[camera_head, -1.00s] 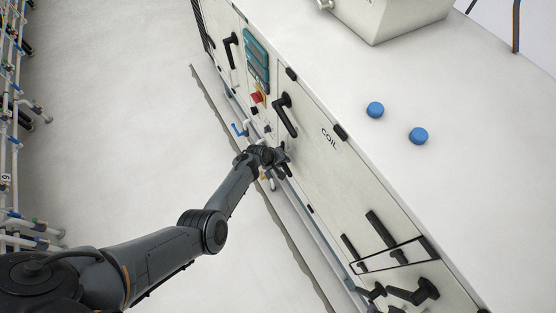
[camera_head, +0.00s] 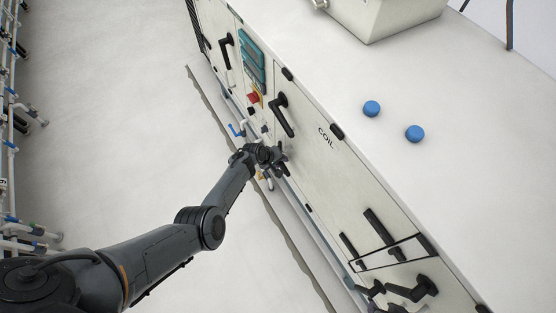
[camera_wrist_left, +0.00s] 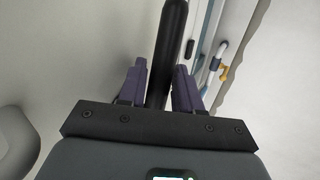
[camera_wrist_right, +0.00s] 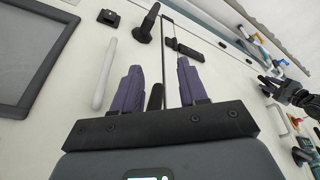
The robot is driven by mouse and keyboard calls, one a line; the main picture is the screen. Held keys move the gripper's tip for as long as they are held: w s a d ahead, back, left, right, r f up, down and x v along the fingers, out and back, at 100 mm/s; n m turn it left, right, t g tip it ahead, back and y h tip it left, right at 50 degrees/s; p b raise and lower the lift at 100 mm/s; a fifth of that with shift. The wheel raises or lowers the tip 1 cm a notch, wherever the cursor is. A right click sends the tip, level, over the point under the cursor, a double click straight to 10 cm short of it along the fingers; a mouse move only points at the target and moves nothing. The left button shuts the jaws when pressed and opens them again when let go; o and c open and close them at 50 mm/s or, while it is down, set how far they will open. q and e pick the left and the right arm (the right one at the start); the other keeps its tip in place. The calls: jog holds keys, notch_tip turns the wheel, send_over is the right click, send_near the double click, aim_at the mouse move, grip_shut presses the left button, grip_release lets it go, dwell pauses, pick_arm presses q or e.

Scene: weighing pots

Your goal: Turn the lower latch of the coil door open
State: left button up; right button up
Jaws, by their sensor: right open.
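The coil door (camera_head: 335,180), a pale panel marked COIL, is in the side of the long white cabinet. Its upper latch (camera_head: 282,114) is a black lever. The lower latch is largely hidden by my left gripper (camera_head: 277,158) in the head view. In the left wrist view, a black latch handle (camera_wrist_left: 173,30) runs between the two purple fingers of my left gripper (camera_wrist_left: 161,75). The fingers are close on both sides; whether they press on it is unclear. My right gripper (camera_wrist_right: 158,80) has its fingers apart, in front of the pale cabinet face.
Two blue caps (camera_head: 372,109) are on the white cabinet top. A red switch (camera_head: 254,97) and teal gauges (camera_head: 251,55) are on the panel beyond the coil door. Pipes with blue valves (camera_head: 237,129) run along the cabinet's foot.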

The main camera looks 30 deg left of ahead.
pick_arm(q)
jog(key=shift+s+a+r+p, duration=0.1)
jog(key=shift+s+r+p, duration=0.1)
jog(key=shift+r+p, duration=0.4)
jog(key=p+v, duration=0.6)
jog(key=v, duration=0.3)
jog(key=shift+s+a, duration=0.15)
jog(key=shift+s, duration=0.05)
jog(key=shift+r, duration=0.15)
